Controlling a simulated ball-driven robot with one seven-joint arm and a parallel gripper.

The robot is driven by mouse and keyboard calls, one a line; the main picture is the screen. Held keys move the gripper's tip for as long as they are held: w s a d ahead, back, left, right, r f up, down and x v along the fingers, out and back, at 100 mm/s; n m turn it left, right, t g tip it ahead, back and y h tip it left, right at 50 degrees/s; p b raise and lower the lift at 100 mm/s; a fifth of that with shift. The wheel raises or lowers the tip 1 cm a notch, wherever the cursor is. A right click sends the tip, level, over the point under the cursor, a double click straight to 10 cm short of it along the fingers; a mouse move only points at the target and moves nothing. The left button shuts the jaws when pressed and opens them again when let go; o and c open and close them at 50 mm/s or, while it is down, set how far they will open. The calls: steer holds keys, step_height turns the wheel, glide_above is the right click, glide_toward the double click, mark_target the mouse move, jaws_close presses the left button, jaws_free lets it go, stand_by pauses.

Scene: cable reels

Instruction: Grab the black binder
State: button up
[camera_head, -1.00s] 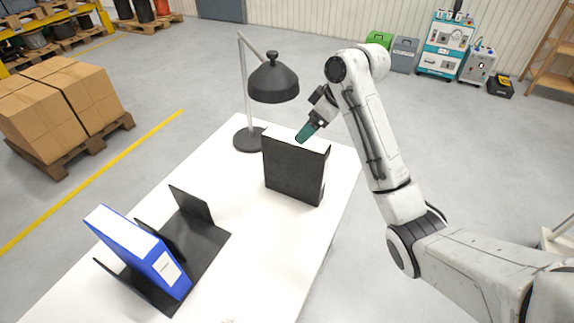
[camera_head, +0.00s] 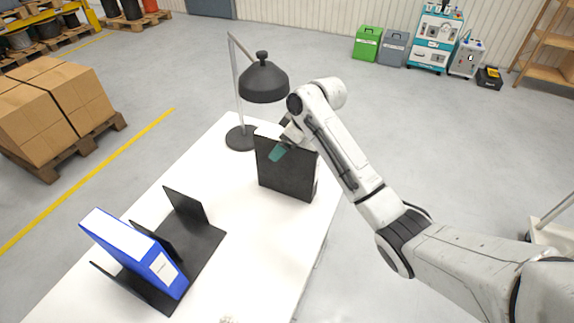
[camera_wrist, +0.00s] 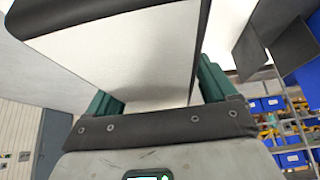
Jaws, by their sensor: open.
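The black binder (camera_head: 284,172) stands upright on the white table (camera_head: 250,238), near its far right part, in the head view. My gripper (camera_head: 281,152) is at the binder's upper edge, with one green finger showing in front of the black face. In the wrist view the binder (camera_wrist: 150,50) reaches down between the two green fingers of my gripper (camera_wrist: 157,90), which stand apart on either side of it. I cannot tell whether either finger touches it. The far finger is hidden in the head view.
A black desk lamp (camera_head: 263,80) stands just left of and behind the binder. A black file rack (camera_head: 207,240) holding a blue binder (camera_head: 135,250) is at the table's near left. The table between rack and black binder is clear.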

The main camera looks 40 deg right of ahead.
steer(key=shift+f, duration=0.25)
stand_by(0.6)
steer(key=shift+c, duration=0.2)
jaws_close()
stand_by(0.5)
